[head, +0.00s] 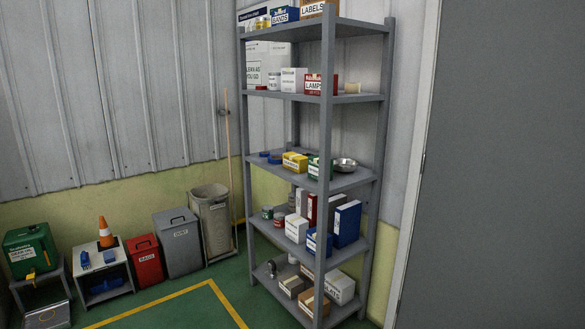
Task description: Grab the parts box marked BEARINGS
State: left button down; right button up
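A grey metal shelf rack (327,137) stands in front of me with boxes on its several shelves. I cannot make out a BEARINGS label on any of them. On the middle shelf, a yellow box (295,162) and a green box (318,168) carry labels too small to read. A blue box (318,243) on the shelf below also has an unreadable label, partly behind the front post. Readable boxes are the blue BANDS box (285,15) and LABELS box (313,9) on top, and the red LAMPS box (314,85). Neither gripper is in view.
A steel bowl (345,165) sits beside the green box. Left of the rack are a broom, a bin (211,219), a grey box (177,243), a red RAGS box (146,260) and a small table with a cone (105,234). A grey panel (510,160) fills the right. Yellow-lined floor is clear.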

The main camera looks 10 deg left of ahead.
aim_at(297, 163)
jog(key=z, duration=0.5)
jog(key=i, duration=1.2)
jog(key=u, duration=0.45)
jog(key=i, duration=1.05)
jog(key=u, duration=1)
